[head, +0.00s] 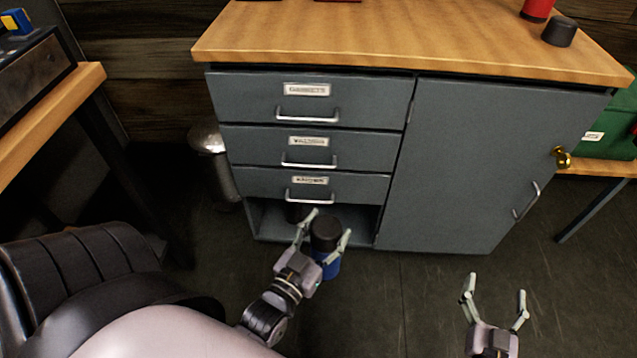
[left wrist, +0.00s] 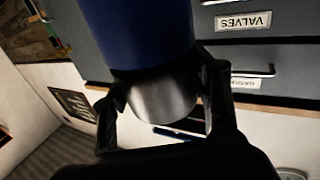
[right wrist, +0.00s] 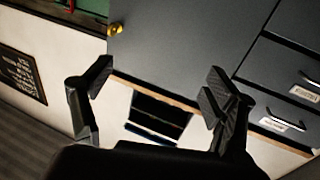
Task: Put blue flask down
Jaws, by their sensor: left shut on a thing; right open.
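The blue flask (head: 330,266) has a dark cap and is roughly upright in the head view. It is in front of the open bottom shelf (head: 271,222) of the grey cabinet. My left gripper (head: 330,224) is shut on its cap. In the left wrist view, the blue flask body (left wrist: 140,32) fills the top, with the cap between the fingers. I cannot tell whether the flask's base touches anything; its lower end is partly hidden by the gripper. My right gripper (head: 496,285) is open and empty, in front of the cabinet door.
The grey cabinet has three drawers (head: 308,115) above the shelf and a door (head: 490,160) at right. A metal bin (head: 207,140) is left of the cabinet. A green box (head: 608,135) is at right. The floor (head: 400,300) between my grippers is clear.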

